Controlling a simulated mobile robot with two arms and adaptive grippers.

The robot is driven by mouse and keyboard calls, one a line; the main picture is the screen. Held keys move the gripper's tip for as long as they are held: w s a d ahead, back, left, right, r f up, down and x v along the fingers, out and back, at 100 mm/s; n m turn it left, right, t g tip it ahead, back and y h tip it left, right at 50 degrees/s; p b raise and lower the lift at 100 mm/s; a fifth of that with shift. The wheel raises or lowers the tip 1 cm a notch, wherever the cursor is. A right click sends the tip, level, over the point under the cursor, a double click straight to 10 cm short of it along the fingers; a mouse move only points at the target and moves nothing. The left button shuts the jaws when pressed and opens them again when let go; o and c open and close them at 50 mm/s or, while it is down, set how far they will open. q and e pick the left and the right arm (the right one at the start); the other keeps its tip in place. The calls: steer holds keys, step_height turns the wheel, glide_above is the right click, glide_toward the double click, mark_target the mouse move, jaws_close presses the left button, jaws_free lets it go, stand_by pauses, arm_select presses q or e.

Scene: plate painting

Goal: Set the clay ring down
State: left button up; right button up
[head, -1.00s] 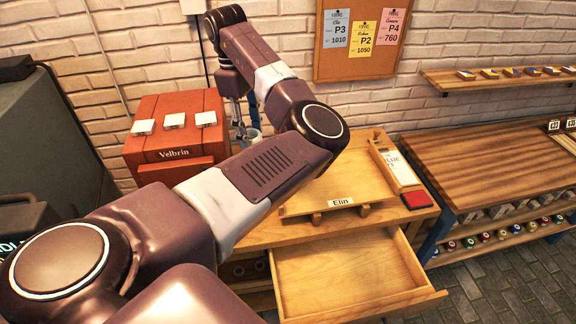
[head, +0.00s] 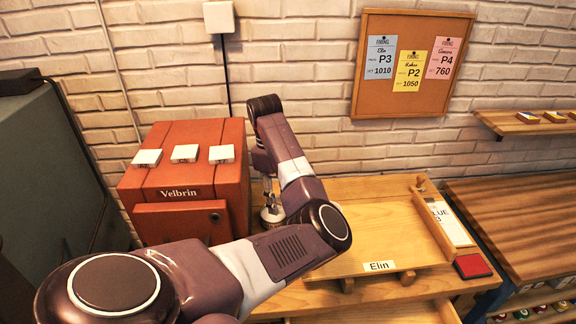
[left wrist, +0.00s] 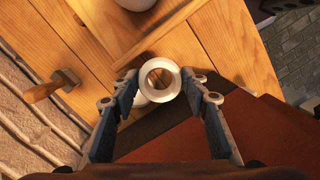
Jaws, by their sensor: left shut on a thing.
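The clay ring (left wrist: 146,90) is pale and round with an open centre. In the left wrist view it sits between the fingertips of my left gripper (left wrist: 159,84), which is shut on it. In the head view my left gripper (head: 269,196) points down beside the red kiln, and a pale bit of the ring (head: 272,216) shows under it, partly hidden by my arm. The wooden worktable (head: 290,302) lies below; I cannot tell whether the ring touches it. My right gripper is not in view.
The red Velbrin kiln (head: 175,218) stands close left of the gripper, with white tiles on top. A wooden board (head: 385,225) labelled Elin lies to the right, with a red pad (head: 472,266) beyond. A wooden-handled tool (left wrist: 50,87) and a white round object (left wrist: 136,3) lie nearby.

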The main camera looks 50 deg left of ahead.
arm_select(q)
step_height(320, 180, down, 10)
step_height(320, 180, down, 3)
steer(key=shift+s+d+f+p, duration=0.1)
steer(key=shift+f+p, duration=0.05)
steer(key=shift+p, duration=0.3)
steer(key=shift+f, duration=0.45)
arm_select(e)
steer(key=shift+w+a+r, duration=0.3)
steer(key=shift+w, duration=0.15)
arm_select(q)
steer(key=shift+f, duration=0.2)
steer(key=o, duration=1.2)
steer(key=shift+c, duration=0.2)
